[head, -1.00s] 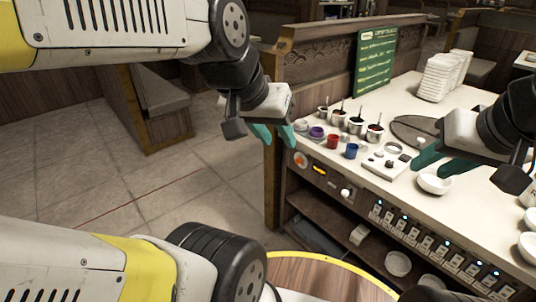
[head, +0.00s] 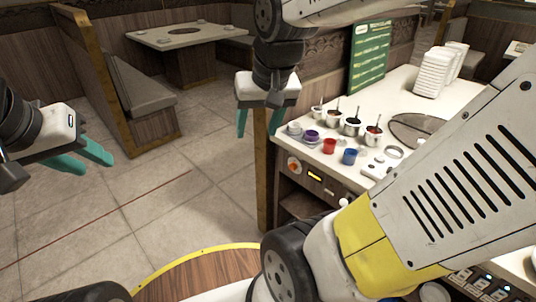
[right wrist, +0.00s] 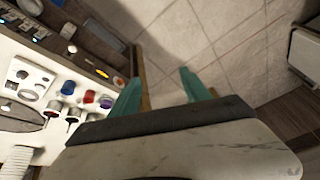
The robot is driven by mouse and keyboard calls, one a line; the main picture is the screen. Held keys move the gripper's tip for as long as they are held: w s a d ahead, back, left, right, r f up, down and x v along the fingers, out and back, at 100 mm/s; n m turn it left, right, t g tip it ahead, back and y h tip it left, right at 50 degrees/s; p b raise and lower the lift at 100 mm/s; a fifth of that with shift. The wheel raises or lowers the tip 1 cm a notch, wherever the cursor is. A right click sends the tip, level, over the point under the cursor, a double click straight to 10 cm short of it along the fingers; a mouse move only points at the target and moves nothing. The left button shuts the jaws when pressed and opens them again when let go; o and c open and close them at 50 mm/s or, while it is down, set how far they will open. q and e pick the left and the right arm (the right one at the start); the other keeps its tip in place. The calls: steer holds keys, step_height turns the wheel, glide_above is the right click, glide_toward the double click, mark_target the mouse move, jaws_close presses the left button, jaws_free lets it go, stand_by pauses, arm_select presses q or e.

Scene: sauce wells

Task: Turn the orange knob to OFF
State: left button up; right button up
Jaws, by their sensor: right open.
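The orange knob (head: 294,165) sits on the counter's front panel, at its left end, beside a small lit yellow display (head: 314,177). Its pointer direction is too small to read. My right gripper (head: 258,132) is open and empty, up and to the left of the knob, in front of the counter's end post. Its teal fingers also show apart in the right wrist view (right wrist: 160,78), with floor between them. My left gripper (head: 97,168) is open and empty over the floor at the far left, well away from the counter.
A white knob (head: 343,202) is further right on the panel. Sauce pots (head: 351,126), a red cup (head: 329,146) and a blue cup (head: 349,156) stand on the counter above. A wooden post (head: 262,185) borders the counter's left end. Open floor lies left.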

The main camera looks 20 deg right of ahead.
mark_target(291, 168)
steer(key=w+d+f+m+g+h, duration=0.3)
steer(key=w+d+f+h, duration=0.3)
steer(key=w+d+f, duration=0.4)
steer(key=w+d+f+m+g+h, duration=0.3)
steer(key=w+d+f+h, duration=0.2)
steer(key=w+d+f, duration=0.5)
steer(key=w+a+f+n+t+h, duration=0.1)
steer(key=w+f+n+t+h, duration=0.25)
steer(key=f, duration=0.95)
steer(key=w+a+f+n+t+h, duration=0.15)
steer(key=w+f+t, duration=0.4)
steer(key=f, duration=0.65)
steer(key=shift+m+t+h, duration=0.4)
steer(key=x, duration=0.5)
steer(key=s+x, duration=0.1)
steer(key=x, duration=0.1)
steer(key=shift+d+f, duration=0.2)
steer(key=shift+d, duration=0.4)
jaws_close()
